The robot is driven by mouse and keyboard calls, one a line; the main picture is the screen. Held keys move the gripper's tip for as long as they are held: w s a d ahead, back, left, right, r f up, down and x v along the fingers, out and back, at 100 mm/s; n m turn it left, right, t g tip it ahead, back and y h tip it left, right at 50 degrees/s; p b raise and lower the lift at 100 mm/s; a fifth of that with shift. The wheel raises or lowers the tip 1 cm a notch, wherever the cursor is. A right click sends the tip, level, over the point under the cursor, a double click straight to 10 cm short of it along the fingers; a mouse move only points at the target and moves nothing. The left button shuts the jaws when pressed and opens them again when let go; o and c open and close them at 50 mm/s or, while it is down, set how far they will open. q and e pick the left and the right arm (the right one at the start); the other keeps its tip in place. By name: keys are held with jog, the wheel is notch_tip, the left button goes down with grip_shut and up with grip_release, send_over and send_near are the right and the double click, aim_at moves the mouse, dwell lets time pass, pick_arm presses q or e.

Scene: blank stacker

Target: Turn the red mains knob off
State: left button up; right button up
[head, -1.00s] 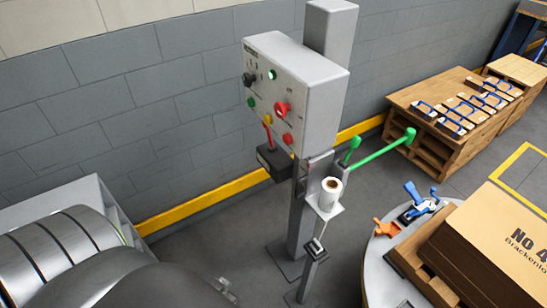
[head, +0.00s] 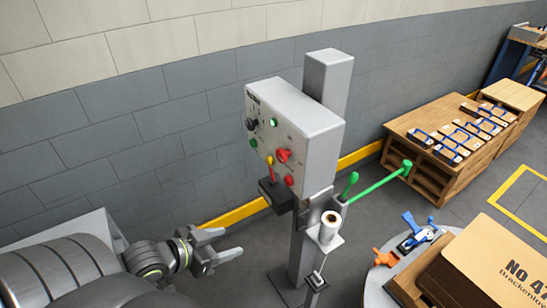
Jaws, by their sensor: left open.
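The red mains knob (head: 283,155) sits on the right part of the front face of a grey control box (head: 300,128), which is fixed to a grey post. Red, green and yellow buttons and a black knob (head: 252,124) share that face. My left gripper (head: 240,243) is open and empty, low and to the left of the box, well apart from the knob. Its two grey fingers point right. My right gripper is not in view.
A black box with a red lever (head: 269,171) juts out under the panel. A cardboard stack (head: 490,262) is at lower right. Open space lies left of the panel.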

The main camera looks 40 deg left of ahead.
pick_arm(q)
jog(key=w+a+r+t+h, duration=0.2)
jog(key=a+r+t, duration=0.1)
jog(key=r, duration=0.3)
jog(key=w+a+r+t+h, duration=0.2)
jog(key=a+r, duration=0.1)
jog(key=r, duration=0.3)
jog(key=b, duration=0.5)
send_near(279, 156)
jog(key=x, duration=0.7)
jog(key=shift+w, duration=0.2)
jog(key=shift+w+d, duration=0.25)
jog(key=shift+w, duration=0.2)
jog(key=shift+c, duration=0.3)
jog(key=c, duration=0.9)
